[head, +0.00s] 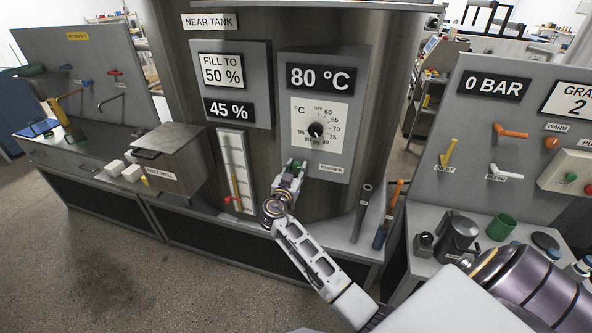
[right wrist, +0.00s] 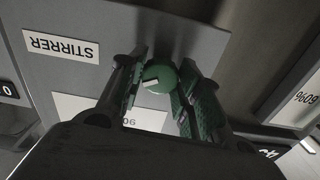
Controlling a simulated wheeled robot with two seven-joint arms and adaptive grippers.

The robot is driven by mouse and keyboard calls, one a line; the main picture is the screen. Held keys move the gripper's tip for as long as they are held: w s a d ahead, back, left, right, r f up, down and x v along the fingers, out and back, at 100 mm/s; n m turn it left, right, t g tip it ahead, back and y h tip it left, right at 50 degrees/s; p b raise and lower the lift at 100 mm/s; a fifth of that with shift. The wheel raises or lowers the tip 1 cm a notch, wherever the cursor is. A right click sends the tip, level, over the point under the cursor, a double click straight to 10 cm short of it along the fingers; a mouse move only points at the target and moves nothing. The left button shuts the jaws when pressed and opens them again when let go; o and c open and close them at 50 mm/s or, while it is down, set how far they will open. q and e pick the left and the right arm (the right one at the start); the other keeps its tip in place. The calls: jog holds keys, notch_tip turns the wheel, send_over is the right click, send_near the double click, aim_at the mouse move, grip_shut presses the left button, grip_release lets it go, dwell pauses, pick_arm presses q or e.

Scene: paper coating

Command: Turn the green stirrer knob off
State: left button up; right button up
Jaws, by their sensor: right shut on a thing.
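The green stirrer knob (right wrist: 160,76) is round with a white mark on its face. It sits on the grey control panel beside the STIRRER label (right wrist: 60,46), which also shows in the head view (head: 331,169). My right gripper (head: 293,168) reaches up to the panel under the temperature dial. In the right wrist view its two green-padded fingers (right wrist: 160,98) are on either side of the knob, shut on it. In the head view the gripper hides most of the knob. My left gripper is not in view.
The temperature dial (head: 316,130) is just above the gripper, under an 80 °C display (head: 318,77). A level gauge (head: 236,178) is to the left. A dark rod (head: 362,211) and an orange-handled tool (head: 390,215) stand on the ledge to the right.

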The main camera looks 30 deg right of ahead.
jog(key=shift+n+b, duration=0.3)
jog(key=shift+n, duration=0.1)
jog(key=shift+f+n+b, duration=0.1)
jog(key=shift+n+b, duration=0.5)
jog(key=shift+n, duration=0.5)
jog(key=shift+n+b, duration=0.35)
jog(key=shift+n, duration=0.85)
jog(key=n, duration=0.2)
jog(key=shift+n, duration=2.2)
jog(key=o, duration=1)
jog(key=shift+o, duration=0.2)
